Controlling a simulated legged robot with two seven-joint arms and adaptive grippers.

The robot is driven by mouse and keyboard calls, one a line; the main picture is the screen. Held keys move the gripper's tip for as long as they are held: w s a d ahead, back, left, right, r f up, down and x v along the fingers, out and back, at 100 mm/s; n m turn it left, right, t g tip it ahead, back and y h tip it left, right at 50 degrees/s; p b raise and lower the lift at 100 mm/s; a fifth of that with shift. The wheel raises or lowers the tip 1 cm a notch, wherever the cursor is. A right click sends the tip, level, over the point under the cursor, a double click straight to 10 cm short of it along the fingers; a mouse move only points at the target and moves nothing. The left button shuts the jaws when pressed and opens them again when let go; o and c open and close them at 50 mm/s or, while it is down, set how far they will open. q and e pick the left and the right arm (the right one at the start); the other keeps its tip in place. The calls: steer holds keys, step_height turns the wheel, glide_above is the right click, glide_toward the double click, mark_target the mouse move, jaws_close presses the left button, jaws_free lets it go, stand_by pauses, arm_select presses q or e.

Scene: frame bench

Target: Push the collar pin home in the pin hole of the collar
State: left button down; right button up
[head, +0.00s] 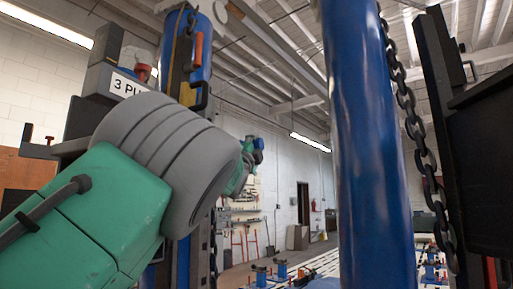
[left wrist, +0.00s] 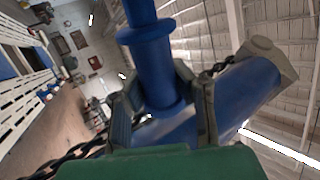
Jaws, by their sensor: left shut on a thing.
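My left gripper (left wrist: 160,110) reaches up from the bottom of the left wrist view, with a grey finger on each side of a blue flanged part. This part looks like the collar pin (left wrist: 147,55), and the fingers are shut on it. In the head view my left gripper (head: 249,156) is small and partly hidden behind my own grey and green arm. A bit of blue shows at its tips. I cannot make out the collar or its pin hole, nor whether the pin's end is in a hole. My right gripper is not in view.
A thick blue post (head: 365,150) stands right of centre, with a dark chain (head: 420,130) beside it. A black fixture (head: 485,130) is at the right edge. Another blue post (head: 185,50) stands behind my arm. A blue tube (left wrist: 240,90) with a pale end lies beyond the fingers.

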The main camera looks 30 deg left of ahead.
arm_select(q)
steer(key=shift+s+a+r, duration=0.1)
steer(key=shift+a, duration=0.5)
steer(key=shift+s+a+p, duration=0.15)
steer(key=shift+a, duration=0.85)
steer(key=shift+s+a+p, duration=0.1)
steer(key=shift+a+p, duration=0.05)
steer(key=shift+a, duration=0.8)
steer(key=shift+s+a+r, duration=0.15)
steer(key=shift+a+r, duration=0.05)
steer(key=shift+a, duration=0.45)
steer(key=shift+d+f, duration=0.15)
steer(key=shift+f, duration=0.05)
